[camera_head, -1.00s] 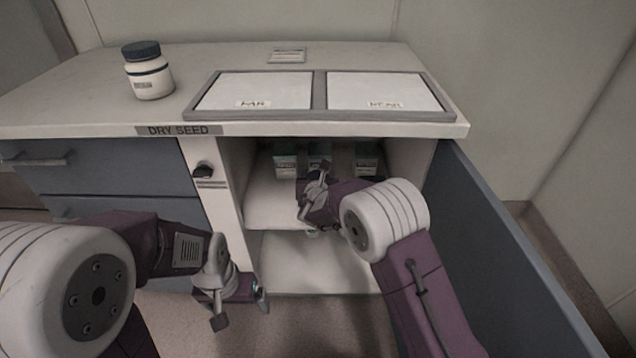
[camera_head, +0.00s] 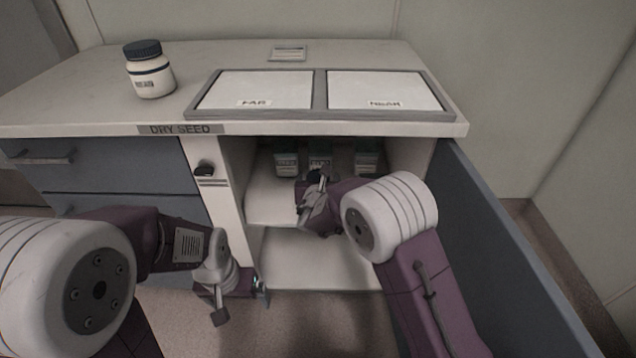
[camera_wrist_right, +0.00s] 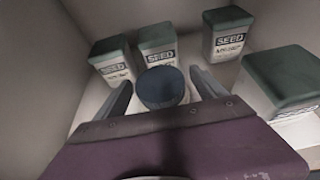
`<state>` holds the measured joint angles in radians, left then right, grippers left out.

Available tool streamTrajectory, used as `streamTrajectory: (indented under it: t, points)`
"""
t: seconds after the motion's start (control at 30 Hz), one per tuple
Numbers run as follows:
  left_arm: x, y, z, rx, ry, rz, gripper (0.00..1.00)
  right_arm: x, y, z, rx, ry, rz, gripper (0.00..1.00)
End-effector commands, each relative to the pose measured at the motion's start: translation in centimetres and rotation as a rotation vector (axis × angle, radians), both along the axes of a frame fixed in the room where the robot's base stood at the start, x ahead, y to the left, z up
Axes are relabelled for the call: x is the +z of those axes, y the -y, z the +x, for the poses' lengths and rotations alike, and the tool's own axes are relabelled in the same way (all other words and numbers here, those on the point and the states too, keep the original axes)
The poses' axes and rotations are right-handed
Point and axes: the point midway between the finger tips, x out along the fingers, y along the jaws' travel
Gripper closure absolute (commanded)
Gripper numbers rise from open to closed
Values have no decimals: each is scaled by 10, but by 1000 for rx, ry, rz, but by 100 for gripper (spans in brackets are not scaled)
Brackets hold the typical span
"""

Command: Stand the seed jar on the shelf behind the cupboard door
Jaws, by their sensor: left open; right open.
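A jar with a round dark blue lid (camera_wrist_right: 162,87) stands between the fingers of my right gripper in the right wrist view; its body is mostly hidden below the lid. My right gripper (camera_head: 314,190) is open around it, inside the cupboard at the upper shelf (camera_head: 268,205). A similar white jar with a dark lid (camera_head: 150,72) stands upright on the countertop at the left. The cupboard door (camera_head: 510,250) is swung open at the right. My left gripper (camera_head: 240,302) is open and empty, low in front of the cupboard.
Several green-lidded seed boxes (camera_wrist_right: 228,38) stand on the shelf around the jar, one close at the right (camera_wrist_right: 285,85). The lower compartment (camera_head: 320,262) looks empty. Grey drawers (camera_head: 115,165) are at the left. Two framed panels (camera_head: 255,92) lie on the countertop (camera_head: 80,100).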

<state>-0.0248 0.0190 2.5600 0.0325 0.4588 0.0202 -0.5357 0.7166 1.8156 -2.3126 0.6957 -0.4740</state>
Motion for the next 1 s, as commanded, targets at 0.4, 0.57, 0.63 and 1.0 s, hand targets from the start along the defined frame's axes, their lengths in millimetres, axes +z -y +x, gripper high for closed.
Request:
streamTrajectory:
  t: [0.4,0.57,0.63,1.0]
  points:
    - [26,0,0,0,0,0,5,32,-1,-72,2,0,1,18]
    - [26,0,0,0,0,0,5,33,0,-78,0,0,0,18]
    - [26,0,0,0,0,0,5,32,0,-78,0,0,0,18]
    - [26,0,0,0,0,0,5,32,0,-78,1,0,0,18]
